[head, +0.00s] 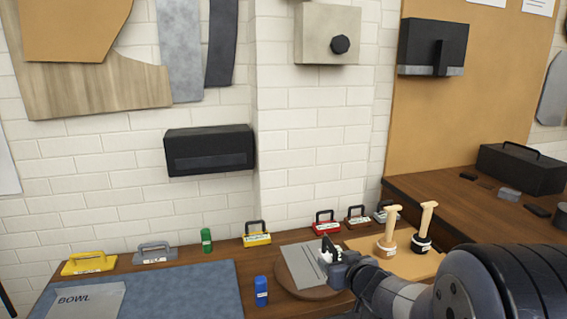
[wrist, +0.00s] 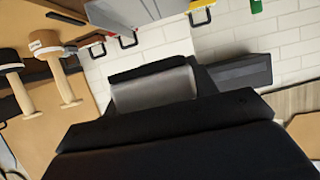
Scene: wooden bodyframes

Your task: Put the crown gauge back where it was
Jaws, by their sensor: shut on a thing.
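My gripper (head: 337,264) is above the round wooden board (head: 290,289) and the grey sheet in the head view, shut on a small pale and dark piece (head: 328,247). I take this piece for the crown gauge, but no label on it is readable. In the wrist view a grey block (wrist: 155,90) with a black edge fills the space at the jaws. Handled blocks stand along the back of the bench: a yellow one (head: 257,236), a red one (head: 325,223) and a brown one (head: 357,219). A grey one (head: 386,211) is partly hidden.
Two wooden-handled tools (head: 388,240) stand on a tan board beside my arm. A blue canister (head: 261,291) stands left of the round board. A green canister (head: 206,240) and two floats (head: 90,263) stand farther left. Bare bench shows between the yellow and red blocks.

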